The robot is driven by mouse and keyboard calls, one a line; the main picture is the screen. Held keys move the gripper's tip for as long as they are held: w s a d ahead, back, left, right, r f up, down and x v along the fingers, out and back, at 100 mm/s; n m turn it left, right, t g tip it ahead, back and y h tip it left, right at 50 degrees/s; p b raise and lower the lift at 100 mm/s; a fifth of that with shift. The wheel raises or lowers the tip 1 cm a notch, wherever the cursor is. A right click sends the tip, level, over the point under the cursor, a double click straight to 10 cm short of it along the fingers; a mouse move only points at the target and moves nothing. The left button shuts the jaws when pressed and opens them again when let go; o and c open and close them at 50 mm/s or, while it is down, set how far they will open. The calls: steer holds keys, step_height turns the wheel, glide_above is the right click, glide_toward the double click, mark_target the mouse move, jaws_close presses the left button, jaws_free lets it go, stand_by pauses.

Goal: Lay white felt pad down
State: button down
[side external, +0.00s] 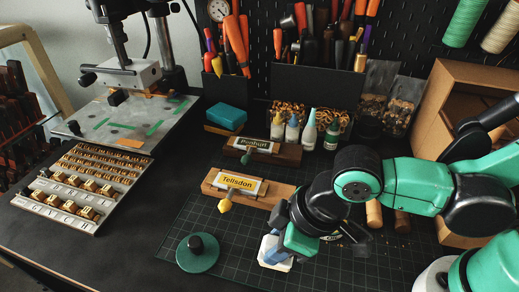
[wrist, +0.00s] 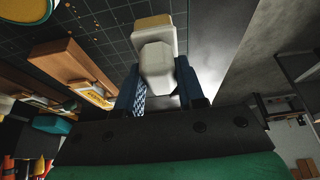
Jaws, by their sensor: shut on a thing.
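The white felt pad (side external: 275,266) shows at the lower middle of the side external view, under my gripper (side external: 276,248). My gripper is shut on it with blue fingers, one on each side. In the wrist view the pad (wrist: 157,52) is a pale block with a tan strip at its far end, held between the fingertips (wrist: 160,82). The pad is over the dark gridded cutting mat (side external: 190,220). I cannot tell whether it touches the mat. My arm and gripper hide part of it.
A green disc with a dark knob (side external: 198,253) is to the left. Behind stand wooden holders with the "Tellsdon" (side external: 238,184) and "Foxhutt" (side external: 258,145) plates. A type tray (side external: 85,185) and the press (side external: 125,85) are at left. The mat between disc and pad is clear.

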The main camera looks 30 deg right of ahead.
steer(key=shift+f, duration=1.3)
steer(key=shift+c, duration=2.3)
jaws_free()
steer(key=shift+v, duration=2.8)
steer(key=w+d+r+m+t+h, duration=0.1)
steer(key=w+d+r+m+t, duration=0.1)
steer(key=d, duration=0.7)
steer(key=w+d+r+m+t+h, duration=0.2)
steer(key=w+d+r+m, duration=0.1)
steer(key=d+m, duration=0.4)
steer(key=shift+w+d+r, duration=0.2)
steer(key=shift+w+d, duration=0.65)
steer(key=shift+d, duration=0.05)
